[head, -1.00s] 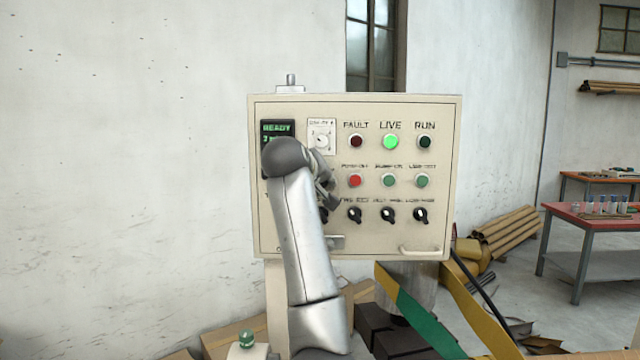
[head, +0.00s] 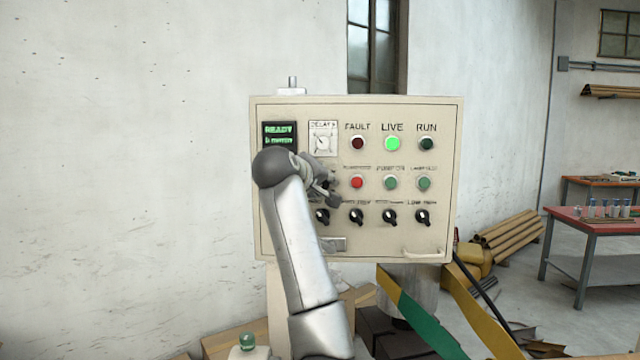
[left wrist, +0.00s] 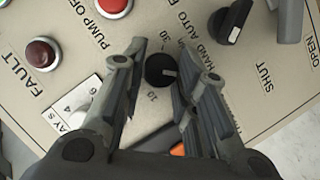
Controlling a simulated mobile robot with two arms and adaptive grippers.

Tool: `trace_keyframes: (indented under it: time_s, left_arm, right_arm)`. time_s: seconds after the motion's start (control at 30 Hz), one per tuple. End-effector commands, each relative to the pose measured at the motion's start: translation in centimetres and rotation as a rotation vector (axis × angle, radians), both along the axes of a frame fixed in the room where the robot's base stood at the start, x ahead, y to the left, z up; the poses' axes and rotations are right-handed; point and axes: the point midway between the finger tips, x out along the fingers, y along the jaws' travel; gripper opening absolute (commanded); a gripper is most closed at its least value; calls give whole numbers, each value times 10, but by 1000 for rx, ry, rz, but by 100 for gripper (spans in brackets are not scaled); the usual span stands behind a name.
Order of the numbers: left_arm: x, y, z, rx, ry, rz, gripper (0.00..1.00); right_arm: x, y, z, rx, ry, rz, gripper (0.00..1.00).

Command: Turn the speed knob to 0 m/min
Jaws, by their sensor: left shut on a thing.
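The speed knob (left wrist: 160,71) is a round black knob with a pale pointer line, between "10" and "30" marks in the left wrist view. My left gripper (left wrist: 157,78) has its fingers on either side of the knob, shut on it. In the head view my left gripper (head: 327,186) is at the panel's left-middle part and hides the knob. The control panel (head: 300,248) is cream-coloured. Its green display (head: 280,135) reads READY, with a second line too blurred to read surely. My right gripper is not in view.
A DELAY dial (head: 323,142) sits just above the gripper. Red pump-off button (head: 357,182), green buttons and several black selector switches (head: 389,216) are close by. The LIVE lamp (head: 392,143) is lit. A handle (head: 423,252) sticks out at the lower right. Open wall lies left.

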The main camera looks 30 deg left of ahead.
Motion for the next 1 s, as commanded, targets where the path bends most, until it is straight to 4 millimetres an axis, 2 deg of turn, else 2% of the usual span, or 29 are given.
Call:
trace_keyframes:
  time_s: [0.03, 0.2, 0.57, 0.77, 1.0]
  left_arm:
    - [0, 0, -2, -2, 4, -1, 30]
    - [0, 0, -1, -1, 3, -1, 49]
    - [-3, -1, 1, 1, 0, 0, 49]
    - [-27, -7, 8, 1, -2, 1, 49]
    - [-73, -19, 22, 0, -2, 1, 49]
  right_arm:
    - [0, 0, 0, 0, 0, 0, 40]
    - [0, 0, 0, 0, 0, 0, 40]
    - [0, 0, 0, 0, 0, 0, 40]
    - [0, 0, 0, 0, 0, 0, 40]
    - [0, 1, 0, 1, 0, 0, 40]
